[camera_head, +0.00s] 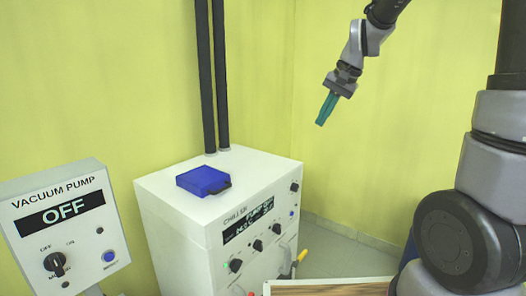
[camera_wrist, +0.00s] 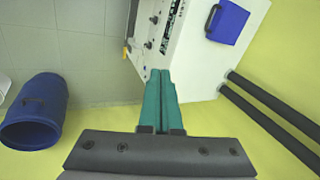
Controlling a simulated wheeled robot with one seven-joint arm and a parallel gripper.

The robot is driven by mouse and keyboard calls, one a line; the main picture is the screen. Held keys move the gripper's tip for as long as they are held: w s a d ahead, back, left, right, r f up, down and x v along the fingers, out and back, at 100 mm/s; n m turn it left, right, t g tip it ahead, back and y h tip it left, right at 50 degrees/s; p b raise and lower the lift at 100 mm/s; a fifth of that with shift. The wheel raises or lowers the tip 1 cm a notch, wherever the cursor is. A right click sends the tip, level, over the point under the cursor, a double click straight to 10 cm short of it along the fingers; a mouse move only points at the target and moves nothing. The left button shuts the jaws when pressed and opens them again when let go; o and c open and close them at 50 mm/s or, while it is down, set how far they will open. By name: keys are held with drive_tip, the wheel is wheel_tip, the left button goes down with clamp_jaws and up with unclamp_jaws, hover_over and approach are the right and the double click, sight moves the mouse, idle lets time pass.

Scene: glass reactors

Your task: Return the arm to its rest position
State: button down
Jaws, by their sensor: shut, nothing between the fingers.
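My gripper (camera_head: 322,118) has teal fingers and hangs in the air to the right of and above the chiller, in front of the yellow-green wall. In the wrist view the fingers of my gripper (camera_wrist: 161,74) lie side by side, shut and empty. My grey arm reaches to it from the upper right in the head view.
The white chiller (camera_head: 165,215) carries a blue box (camera_head: 204,180) on top, with two black pipes (camera_head: 212,75) behind. A vacuum pump panel (camera_head: 88,190) reading OFF stands left. A blue barrel (camera_wrist: 35,112) shows in the wrist view. A wood-topped surface (camera_head: 330,288) is at the bottom.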

drive_tip(key=s+d+r+t+h, duration=0.1)
drive_tip(key=s+d+r, duration=0.3)
drive_tip(key=s, duration=0.5)
drive_tip(key=s+d+r+n+t+h, duration=0.1)
drive_tip(key=s+d+r+t, duration=0.2)
drive_tip(key=s, duration=0.7)
drive_tip(key=shift+d+r, duration=0.45)
drive_tip(key=shift+r, duration=0.15)
drive_tip(key=c, duration=1.5)
unclamp_jaws()
drive_tip(key=shift+w, duration=0.1)
drive_tip(key=shift+c, duration=0.2)
